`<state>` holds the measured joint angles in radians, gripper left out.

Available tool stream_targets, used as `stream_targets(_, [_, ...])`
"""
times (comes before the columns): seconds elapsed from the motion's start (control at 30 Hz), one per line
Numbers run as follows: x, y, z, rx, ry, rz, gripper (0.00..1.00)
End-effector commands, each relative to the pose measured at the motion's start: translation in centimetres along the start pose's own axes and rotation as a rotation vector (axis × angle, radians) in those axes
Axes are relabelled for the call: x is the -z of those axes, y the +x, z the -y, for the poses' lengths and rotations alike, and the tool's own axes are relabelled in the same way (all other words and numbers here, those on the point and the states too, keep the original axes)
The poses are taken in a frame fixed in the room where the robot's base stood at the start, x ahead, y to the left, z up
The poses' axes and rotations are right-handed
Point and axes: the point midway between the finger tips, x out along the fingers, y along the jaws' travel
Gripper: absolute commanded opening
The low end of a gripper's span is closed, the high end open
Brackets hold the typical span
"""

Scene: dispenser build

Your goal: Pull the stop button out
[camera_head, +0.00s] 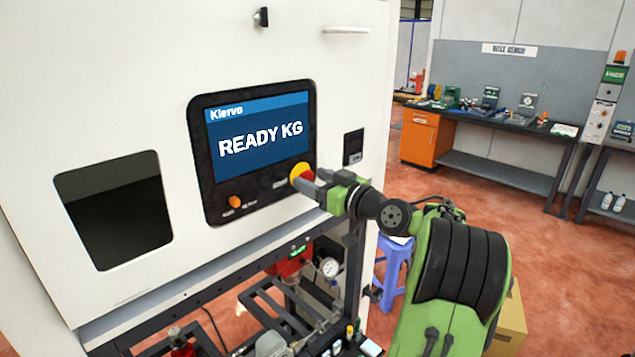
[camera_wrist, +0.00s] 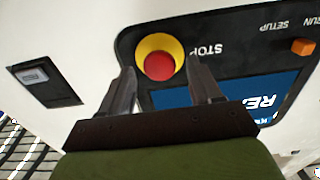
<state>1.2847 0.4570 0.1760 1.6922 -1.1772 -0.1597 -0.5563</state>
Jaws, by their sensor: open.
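The stop button (camera_wrist: 159,66) is a red knob on a yellow ring, labelled STOP, at the lower right corner of the black screen panel (camera_head: 198,150). In the wrist view it appears upside down, between and just beyond the fingertips of my gripper (camera_wrist: 160,72). My gripper's jaws are open, one finger on each side of the button. In the head view the button (camera_head: 301,172) is partly hidden by my gripper (camera_head: 312,182). I cannot tell whether the fingers touch the knob.
The screen (camera_head: 258,135) reads READY KG. An orange switch (camera_head: 235,202) sits at the panel's lower left. A small black wall fitting (camera_head: 353,147) is right of the panel. Below are a pressure gauge (camera_head: 330,268) and frame bars. A blue stool (camera_head: 393,268) stands behind my arm.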

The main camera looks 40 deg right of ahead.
Motion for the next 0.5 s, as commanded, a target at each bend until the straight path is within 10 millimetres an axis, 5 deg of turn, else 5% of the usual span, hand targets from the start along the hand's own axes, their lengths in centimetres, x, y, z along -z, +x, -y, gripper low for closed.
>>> stream_targets(0.17, [-0.2, -1.9, -0.1, -0.004, -0.001, 0.001, 0.63])
stream_targets(0.5, [-0.4, -10.8, -0.2, -0.009, -0.001, 0.0, 0.63])
